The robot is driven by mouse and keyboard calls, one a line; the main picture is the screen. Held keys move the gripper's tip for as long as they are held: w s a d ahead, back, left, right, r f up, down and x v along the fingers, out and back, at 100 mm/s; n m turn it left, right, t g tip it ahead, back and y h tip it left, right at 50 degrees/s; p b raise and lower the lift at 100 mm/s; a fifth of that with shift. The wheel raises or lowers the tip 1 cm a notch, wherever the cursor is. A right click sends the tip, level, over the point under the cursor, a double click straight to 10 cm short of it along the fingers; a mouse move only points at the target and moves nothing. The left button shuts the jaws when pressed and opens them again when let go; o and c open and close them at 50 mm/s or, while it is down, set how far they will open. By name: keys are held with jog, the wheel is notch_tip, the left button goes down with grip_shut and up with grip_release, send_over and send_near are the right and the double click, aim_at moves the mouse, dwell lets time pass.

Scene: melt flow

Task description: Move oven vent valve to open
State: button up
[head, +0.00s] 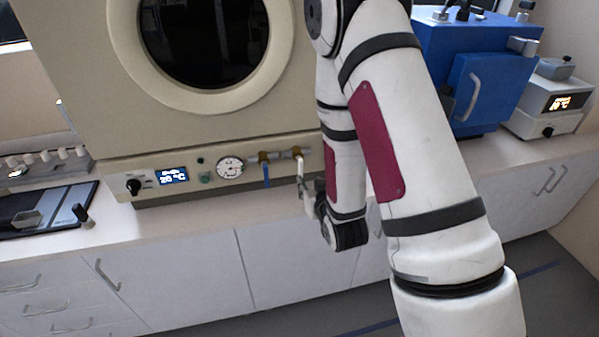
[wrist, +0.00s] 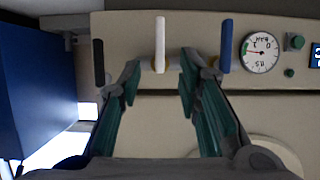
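The cream oven's front panel carries a row of valves. A white-handled valve (head: 300,168) hangs straight down on brass pipework, and a blue-handled valve (head: 266,175) hangs down to its left. In the wrist view, which is upside down, the white handle (wrist: 160,42) appears between my open fingers, the blue handle (wrist: 226,45) outside them to the right, and a black handle (wrist: 98,62) to the left. No label shows which one is the vent. My gripper (wrist: 160,64) is open, close to the white valve; contact cannot be told. In the head view my arm partly hides my gripper (head: 309,190).
A pressure gauge (head: 230,168), a display (head: 173,175) and a black knob (head: 134,187) sit left of the valves. A blue machine (head: 480,70) stands to the right. The counter edge runs below the panel.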

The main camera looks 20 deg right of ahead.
aim_at(301, 173)
jog(key=b+x, duration=0.7)
jog(key=x, duration=0.2)
jog(key=shift+w+f, duration=0.1)
jog(key=shift+w, duration=0.1)
jog(key=shift+x, duration=1.25)
grip_shut()
